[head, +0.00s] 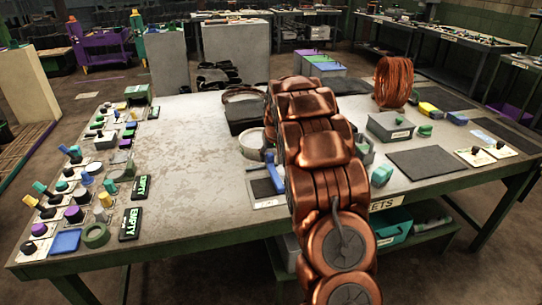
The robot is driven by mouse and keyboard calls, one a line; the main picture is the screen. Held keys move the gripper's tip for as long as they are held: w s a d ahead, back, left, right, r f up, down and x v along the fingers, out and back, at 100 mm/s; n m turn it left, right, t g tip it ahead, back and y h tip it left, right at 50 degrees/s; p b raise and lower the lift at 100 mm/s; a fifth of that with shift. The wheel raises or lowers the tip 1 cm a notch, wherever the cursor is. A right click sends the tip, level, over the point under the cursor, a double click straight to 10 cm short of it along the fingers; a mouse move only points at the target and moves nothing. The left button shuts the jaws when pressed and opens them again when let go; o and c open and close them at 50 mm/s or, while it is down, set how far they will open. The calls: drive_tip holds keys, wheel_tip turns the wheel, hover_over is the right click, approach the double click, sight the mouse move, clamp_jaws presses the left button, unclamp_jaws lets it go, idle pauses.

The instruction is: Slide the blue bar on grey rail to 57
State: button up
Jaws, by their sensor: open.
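My copper-coloured arm (322,165) rises through the middle of the head view and reaches over the table. My gripper is not visible; the arm links cover the area where it would be. A small blue piece (275,178) shows just left of the arm, beside a dark and pale flat plate (262,190). It may be the blue bar, but the arm hides part of it and I cannot tell. No grey rail, scale or number 57 can be made out.
The worktable (200,160) has a wide bare area left of the arm.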

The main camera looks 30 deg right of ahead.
sight(274, 166)
drive_tip(key=v, duration=1.1)
drive_tip(key=shift+r, duration=0.35)
drive_tip(key=shift+s+a, duration=0.15)
drive_tip(key=shift+s, duration=0.05)
